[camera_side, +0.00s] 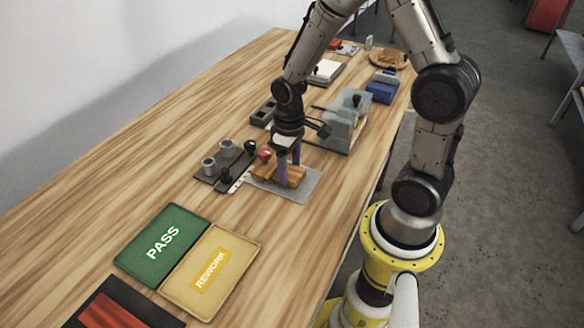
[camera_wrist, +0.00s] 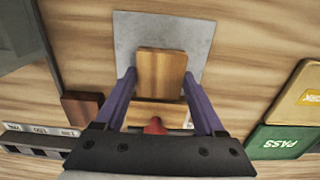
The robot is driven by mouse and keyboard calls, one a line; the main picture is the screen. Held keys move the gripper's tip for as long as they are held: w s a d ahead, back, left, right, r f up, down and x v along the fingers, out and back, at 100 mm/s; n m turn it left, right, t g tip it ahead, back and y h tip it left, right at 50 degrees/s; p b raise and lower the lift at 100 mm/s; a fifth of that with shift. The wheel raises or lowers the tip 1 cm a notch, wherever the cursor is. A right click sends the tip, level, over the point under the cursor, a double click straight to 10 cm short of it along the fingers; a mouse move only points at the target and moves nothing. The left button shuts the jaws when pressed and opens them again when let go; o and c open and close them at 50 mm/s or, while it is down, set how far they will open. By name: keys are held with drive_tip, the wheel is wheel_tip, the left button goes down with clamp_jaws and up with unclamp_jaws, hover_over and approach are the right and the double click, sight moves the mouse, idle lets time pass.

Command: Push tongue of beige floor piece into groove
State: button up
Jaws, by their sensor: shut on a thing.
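A light wooden floor piece (camera_wrist: 160,72) lies on a grey metal plate (camera_wrist: 190,35). My gripper (camera_wrist: 159,76) has purple fingers, one on each side of this piece, shut on it. A second wooden piece (camera_wrist: 140,113) lies crosswise just below it in the wrist view, against its end. I cannot tell whether the tongue sits in the groove, as the joint is too small to see. In the side view my gripper (camera_side: 290,174) is low over the plate (camera_side: 300,193), with its fingers partly hiding the wood.
A red knob (camera_wrist: 155,127) stands close to the second piece, by my gripper's body. A dark fixture with grey pegs (camera_side: 222,165) stands left of the plate. A green PASS tray (camera_side: 185,222) and yellow REWORK tray (camera_side: 232,242) lie nearer. A grey-green machine (camera_side: 345,120) stands behind.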

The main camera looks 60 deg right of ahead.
drive_tip(key=shift+w, duration=0.4)
drive_tip(key=o, duration=1.3)
drive_tip(key=shift+o, duration=0.2)
wheel_tip(320, 180, up, 14)
drive_tip(key=shift+a, duration=0.1)
